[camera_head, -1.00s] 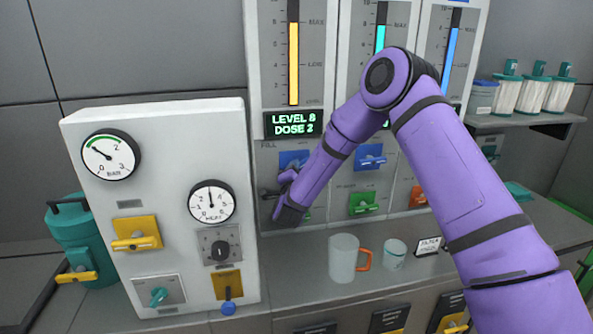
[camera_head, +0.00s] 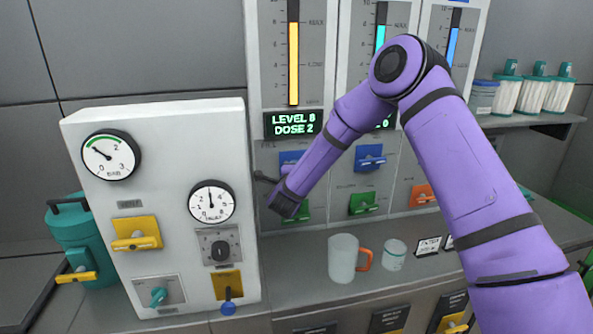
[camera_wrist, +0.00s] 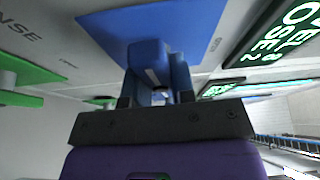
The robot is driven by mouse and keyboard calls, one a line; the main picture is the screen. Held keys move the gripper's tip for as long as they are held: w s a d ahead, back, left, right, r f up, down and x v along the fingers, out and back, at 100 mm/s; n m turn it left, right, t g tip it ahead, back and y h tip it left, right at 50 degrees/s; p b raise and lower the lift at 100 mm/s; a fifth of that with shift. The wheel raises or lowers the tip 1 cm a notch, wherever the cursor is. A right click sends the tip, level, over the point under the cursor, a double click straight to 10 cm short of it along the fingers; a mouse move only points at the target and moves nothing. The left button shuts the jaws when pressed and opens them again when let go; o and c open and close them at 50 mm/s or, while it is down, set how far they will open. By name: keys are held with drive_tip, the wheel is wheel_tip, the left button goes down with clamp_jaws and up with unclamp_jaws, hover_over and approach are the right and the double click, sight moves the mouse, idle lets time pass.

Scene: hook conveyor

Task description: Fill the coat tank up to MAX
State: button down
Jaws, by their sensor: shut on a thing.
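The leftmost tank gauge (camera_head: 293,60) has a yellow column whose top is level with its MAX mark. The display (camera_head: 293,124) below reads LEVEL 8, DOSE 2. I cannot read which tank is named coat. A blue valve plate (camera_head: 291,157) sits below this display, mostly hidden by my arm. My gripper (camera_head: 274,190) is at this valve. In the wrist view, my gripper (camera_wrist: 158,92) is shut on the blue handle (camera_wrist: 150,62), with one dark finger on each side. A green valve (camera_head: 305,212) lies just below, partly hidden.
To the right are other blue (camera_head: 369,158), green (camera_head: 363,203) and orange (camera_head: 422,195) valves. A mug (camera_head: 343,258) and a small cup (camera_head: 394,255) stand on the counter below. A grey panel (camera_head: 160,190) with dials juts out close on the left.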

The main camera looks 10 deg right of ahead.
idle(0.5)
drive_tip(key=c, duration=1)
unclamp_jaws()
drive_tip(key=shift+o, duration=0.2)
drive_tip(key=v, duration=0.7)
drive_tip(key=shift+s, duration=0.25)
drive_tip(key=shift+a, duration=0.1)
